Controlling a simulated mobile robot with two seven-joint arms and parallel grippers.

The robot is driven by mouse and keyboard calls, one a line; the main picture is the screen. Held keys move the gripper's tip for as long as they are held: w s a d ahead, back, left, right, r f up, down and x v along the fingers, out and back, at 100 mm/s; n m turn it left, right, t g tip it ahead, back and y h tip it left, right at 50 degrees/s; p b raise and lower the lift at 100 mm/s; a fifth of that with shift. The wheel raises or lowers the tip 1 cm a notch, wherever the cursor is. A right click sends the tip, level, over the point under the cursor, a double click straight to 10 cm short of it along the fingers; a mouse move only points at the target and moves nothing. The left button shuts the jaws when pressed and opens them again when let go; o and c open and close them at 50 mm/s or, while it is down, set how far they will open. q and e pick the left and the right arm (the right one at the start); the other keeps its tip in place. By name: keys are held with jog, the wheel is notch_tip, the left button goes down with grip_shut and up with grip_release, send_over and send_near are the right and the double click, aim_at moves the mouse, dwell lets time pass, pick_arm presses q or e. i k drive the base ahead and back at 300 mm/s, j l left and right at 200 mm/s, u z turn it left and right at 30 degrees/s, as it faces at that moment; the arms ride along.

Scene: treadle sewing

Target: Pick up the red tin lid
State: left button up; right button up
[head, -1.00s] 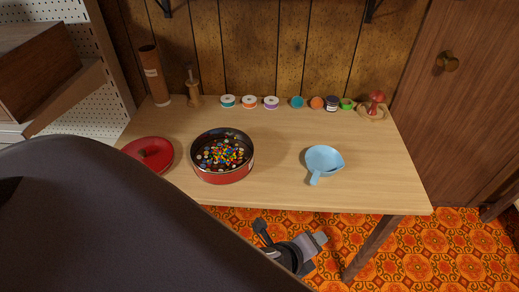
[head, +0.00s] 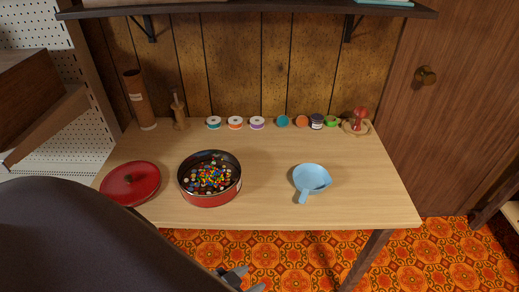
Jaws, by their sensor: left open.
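My dark arm link covers the lower left of the view. My right gripper is not in view.
A light blue scoop (head: 311,180) lies right of the tin on the table (head: 265,205). Thread spools (head: 235,123), small pots, a brown cylinder (head: 140,99) and a pincushion (head: 358,120) line the back edge. The table's middle is clear. A shelf (head: 250,10) hangs above.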

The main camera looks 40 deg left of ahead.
aim_at(133, 184)
jog(key=u, duration=2.2)
